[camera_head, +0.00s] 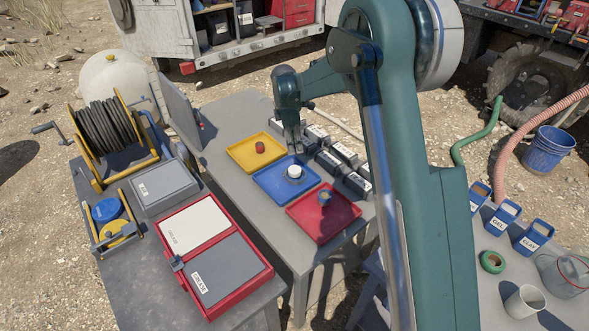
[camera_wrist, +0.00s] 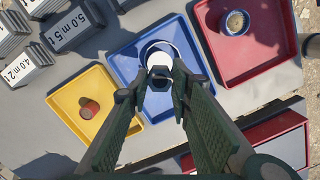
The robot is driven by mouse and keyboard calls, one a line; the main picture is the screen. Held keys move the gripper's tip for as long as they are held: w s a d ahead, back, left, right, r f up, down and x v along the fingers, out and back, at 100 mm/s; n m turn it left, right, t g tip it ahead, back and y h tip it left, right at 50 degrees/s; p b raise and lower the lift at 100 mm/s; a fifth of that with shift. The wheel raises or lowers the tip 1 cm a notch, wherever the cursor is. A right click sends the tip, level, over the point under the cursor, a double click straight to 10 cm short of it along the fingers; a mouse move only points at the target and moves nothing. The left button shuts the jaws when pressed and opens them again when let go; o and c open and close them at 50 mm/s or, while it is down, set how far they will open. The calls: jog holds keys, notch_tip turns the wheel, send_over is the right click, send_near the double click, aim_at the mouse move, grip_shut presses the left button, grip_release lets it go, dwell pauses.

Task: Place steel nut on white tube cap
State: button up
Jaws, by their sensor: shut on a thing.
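The white tube cap (camera_head: 295,171) stands upright in the blue tray (camera_head: 270,187), the middle of three trays. In the wrist view the cap (camera_wrist: 158,59) shows just beyond my fingertips, with a thin ring-like outline around it on the tray floor. My gripper (camera_wrist: 159,88) points down over the blue tray and is shut on a small dark grey piece, seemingly the steel nut (camera_wrist: 160,75). The nut is small and partly hidden by the fingers. It appears beside or above the cap's near edge; the height gap cannot be told. In the head view my gripper (camera_head: 292,140) is behind the cap.
The yellow tray (camera_head: 240,157) holds a red cap (camera_head: 260,147). Labelled grey blocks (camera_head: 343,153) stand behind the trays. A red case (camera_head: 245,283) lies at front left.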

send_over(295, 169)
jog(key=shift+s+a+f, duration=0.1)
jog(key=shift+f, duration=1.45)
jog(key=shift+s+a+f, duration=0.1)
jog(key=shift+f, duration=1.4)
jog(key=shift+f, duration=1.9)
jog(key=shift+f+b, duration=0.15)
jog(key=shift+b, duration=0.2)
jog(key=o, duration=0.9)
jog(key=r, duration=0.4)
jog(key=a+r, duration=0.1)
jog(key=r, duration=0.7)
jog(key=shift+s+a+r+p, duration=0.15)
jog(key=shift+s+p, duration=0.05)
jog(key=shift+p, duration=0.2)
